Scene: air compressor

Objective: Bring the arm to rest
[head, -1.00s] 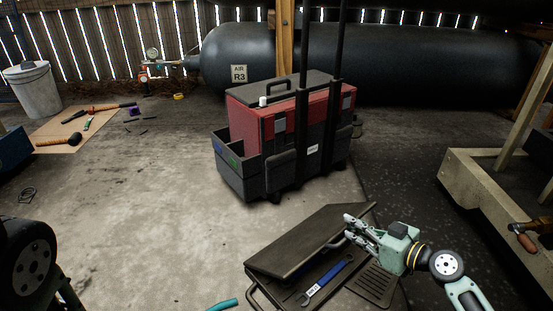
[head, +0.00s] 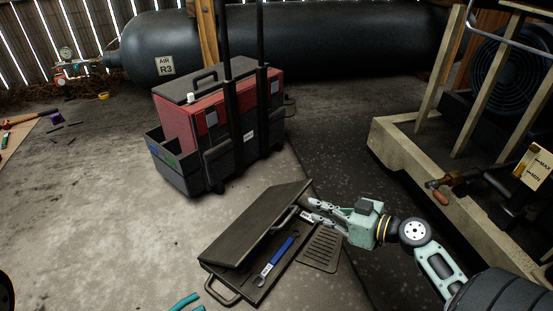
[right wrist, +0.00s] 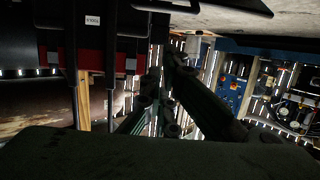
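My right gripper (head: 312,211) is above the right side of a flat dark case (head: 254,226) on the floor. Its fingers are spread with a gap between them, and nothing shows held. The fingertips are just right of a grey handle on the case's tilted lid; they look apart from it. In the right wrist view the gripper's dark fingers (right wrist: 165,95) are also spread. A blue-handled wrench (head: 275,258) lies in the case's open part. My left gripper is not in view.
A red and black toolbox (head: 177,125) with tall black posts stands behind the case. A wooden frame (head: 400,150) is at the right, a large dark tank (head: 330,45) at the back. Teal handles (head: 184,302) lie at the bottom edge.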

